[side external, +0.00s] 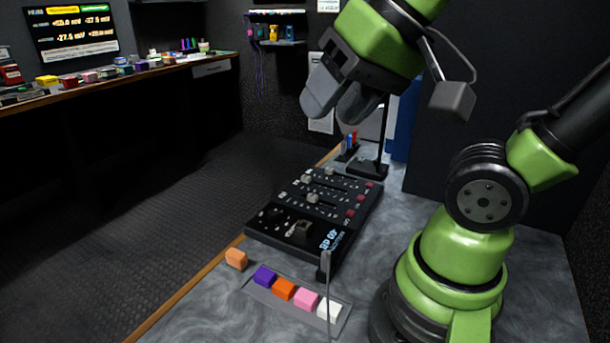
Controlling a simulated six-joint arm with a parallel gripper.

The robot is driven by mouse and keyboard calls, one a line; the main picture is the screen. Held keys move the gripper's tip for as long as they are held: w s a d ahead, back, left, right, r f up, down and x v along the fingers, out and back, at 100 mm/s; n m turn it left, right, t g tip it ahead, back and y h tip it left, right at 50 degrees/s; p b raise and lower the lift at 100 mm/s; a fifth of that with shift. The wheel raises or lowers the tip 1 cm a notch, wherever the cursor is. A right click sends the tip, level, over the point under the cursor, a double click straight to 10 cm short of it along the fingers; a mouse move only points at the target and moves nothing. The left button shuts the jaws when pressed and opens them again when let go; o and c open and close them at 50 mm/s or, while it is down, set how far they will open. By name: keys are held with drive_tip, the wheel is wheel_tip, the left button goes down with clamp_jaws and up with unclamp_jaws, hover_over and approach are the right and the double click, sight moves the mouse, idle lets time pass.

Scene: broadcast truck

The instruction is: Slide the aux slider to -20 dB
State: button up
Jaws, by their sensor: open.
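A black mixer panel (262,229) lies on the grey marbled table, running from the front toward the back. Several light grey slider caps (312,198) stand in slots across it, with red buttons (349,213) along its right edge. The labels and dB marks are too small to read, so I cannot tell which cap is the aux slider or its setting. My gripper (339,106) hangs well above the back part of the panel, pointing down and to the left. Its two grey fingers are apart, with nothing visible between them, and touch nothing.
In front of the panel, a shallow tray (257,291) holds purple, orange, pink and white blocks. A light orange block (236,259) sits left of it. A thin upright post (327,290) stands nearby. A black stand (369,170) is behind the panel.

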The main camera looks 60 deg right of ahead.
drive_tip(key=w+d+f+m+g+h, duration=0.1)
drive_tip(key=w+d+m+g+h, duration=0.1)
drive_tip(key=w+d+m, duration=0.35)
drive_tip(key=m+g+h, duration=0.4)
drive_tip(key=m+g, duration=0.1)
drive_tip(key=m, duration=0.2)
hover_over(306, 177)
drive_tip(key=a, duration=0.4)
wheel_tip(306, 177, down, 18)
drive_tip(key=x, duration=0.9)
drive_tip(key=shift+w+f, duration=0.25)
drive_tip(key=shift+f, duration=0.15)
clamp_jaws()
